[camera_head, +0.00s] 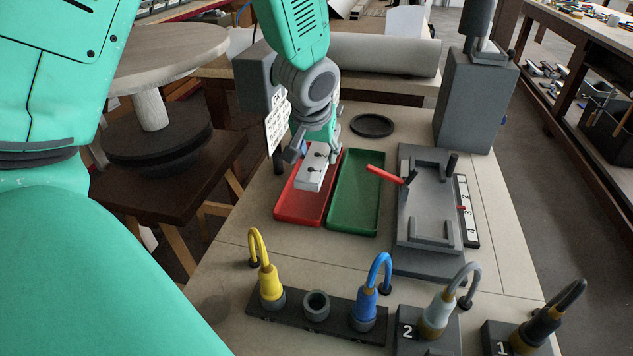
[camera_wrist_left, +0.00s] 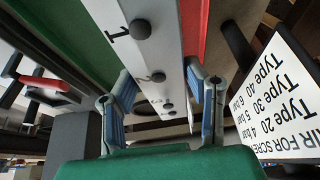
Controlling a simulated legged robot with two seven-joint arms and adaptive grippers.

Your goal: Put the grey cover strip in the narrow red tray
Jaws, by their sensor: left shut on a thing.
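The grey cover strip (camera_head: 312,176) is light grey with black knobs and numbers along its face. My left gripper (camera_head: 318,148) is shut on it, and the strip is over the narrow red tray (camera_head: 290,217). I cannot tell whether it touches the tray floor. In the left wrist view the strip (camera_wrist_left: 153,62) runs between the two blue-padded fingers of the gripper (camera_wrist_left: 160,108). The red tray (camera_wrist_left: 194,30) shows beside the strip there. My right gripper is not in view.
A green tray (camera_head: 355,205) stands right beside the red one. A grey fixture (camera_head: 428,215) with a red handle (camera_head: 385,174) is to its right. A sign (camera_head: 277,124) stands left of my gripper. Coloured hose connectors (camera_head: 368,300) line the front.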

